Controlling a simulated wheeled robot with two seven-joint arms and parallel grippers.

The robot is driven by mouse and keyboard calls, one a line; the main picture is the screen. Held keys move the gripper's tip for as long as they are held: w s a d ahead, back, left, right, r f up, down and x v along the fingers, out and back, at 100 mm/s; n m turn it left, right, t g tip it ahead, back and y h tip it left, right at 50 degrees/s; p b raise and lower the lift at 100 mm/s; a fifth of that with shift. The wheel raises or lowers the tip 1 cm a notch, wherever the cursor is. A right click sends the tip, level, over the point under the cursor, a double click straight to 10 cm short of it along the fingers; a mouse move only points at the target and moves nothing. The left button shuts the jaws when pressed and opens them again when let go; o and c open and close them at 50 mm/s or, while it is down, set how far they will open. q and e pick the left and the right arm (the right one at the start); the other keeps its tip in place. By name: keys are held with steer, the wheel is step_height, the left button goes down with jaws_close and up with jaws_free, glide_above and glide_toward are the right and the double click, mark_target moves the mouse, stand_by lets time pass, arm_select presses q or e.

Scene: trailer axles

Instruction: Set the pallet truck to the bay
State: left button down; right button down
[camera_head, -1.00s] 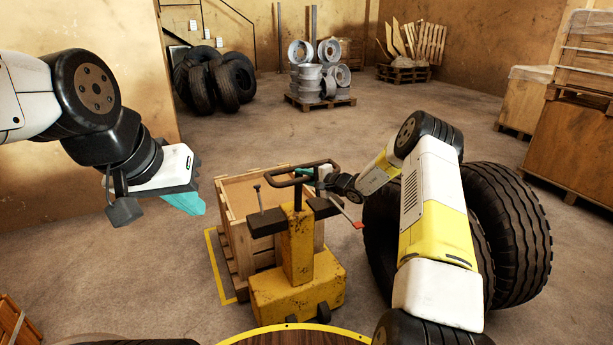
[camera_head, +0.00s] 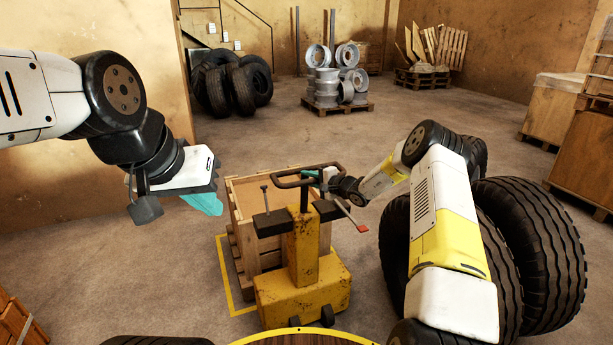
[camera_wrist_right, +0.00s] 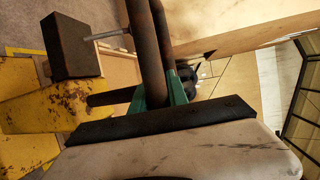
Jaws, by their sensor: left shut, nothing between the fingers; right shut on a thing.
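The yellow pallet truck (camera_head: 307,285) stands upright in front of me, with a dark loop handle (camera_head: 292,179) on top. A wooden crate (camera_head: 243,215) stands just behind it. My right gripper (camera_head: 316,175) is shut on the right side of the handle; in the right wrist view its teal fingers (camera_wrist_right: 162,95) lie around the dark bar. My left gripper (camera_head: 205,203) is shut and empty in the air, left of the crate. A yellow floor line (camera_head: 223,270) marks a bay by the crate's left side; the rest of the outline is hidden by the truck and crate.
Large tyres (camera_head: 535,255) stand close on the right beside my right arm. A tyre pile (camera_head: 238,88) and a pallet of wheel rims (camera_head: 338,85) stand at the back. Wooden crates (camera_head: 585,150) line the right. The floor between is clear.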

steer(key=c, duration=1.3)
jaws_free()
steer(key=shift+a+r, duration=0.3)
steer(key=shift+r, duration=0.2)
steer(key=v, duration=0.7)
steer(key=shift+s+d+f, duration=0.15)
steer(key=shift+s+d, duration=0.15)
steer(key=shift+d, duration=0.05)
